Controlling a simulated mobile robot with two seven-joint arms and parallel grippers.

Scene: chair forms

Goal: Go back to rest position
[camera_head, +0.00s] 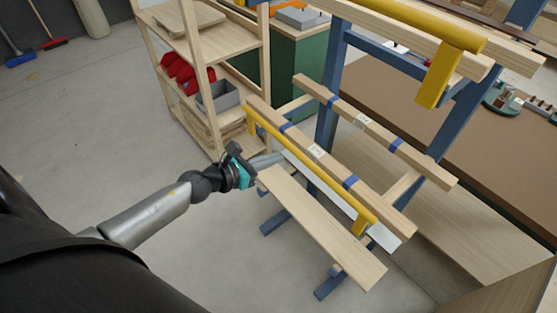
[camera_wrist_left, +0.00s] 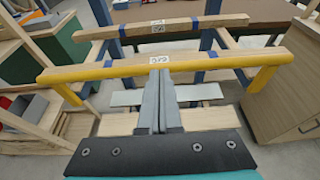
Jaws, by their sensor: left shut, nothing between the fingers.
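My left gripper (camera_head: 277,159) reaches in from the left in the head view, beside the blue stand and above the near end of a wooden plank (camera_head: 322,226). Its two grey fingers are together and empty; they also show in the left wrist view (camera_wrist_left: 158,76). The fingers point toward a wooden rail (camera_head: 318,153) with a yellow bar (camera_head: 305,165) along its near side. In the wrist view the fingertips overlap this yellow bar (camera_wrist_left: 100,72); I cannot tell whether they touch it. My right gripper is not in view.
A second wooden rail (camera_head: 372,128) with blue bands lies behind, on the blue stand (camera_head: 327,130). Another yellow bar (camera_head: 420,22) is higher up. A wooden shelf (camera_head: 200,52) with red bins (camera_head: 187,75) stands behind the gripper. Open grey floor (camera_head: 90,130) lies to the left.

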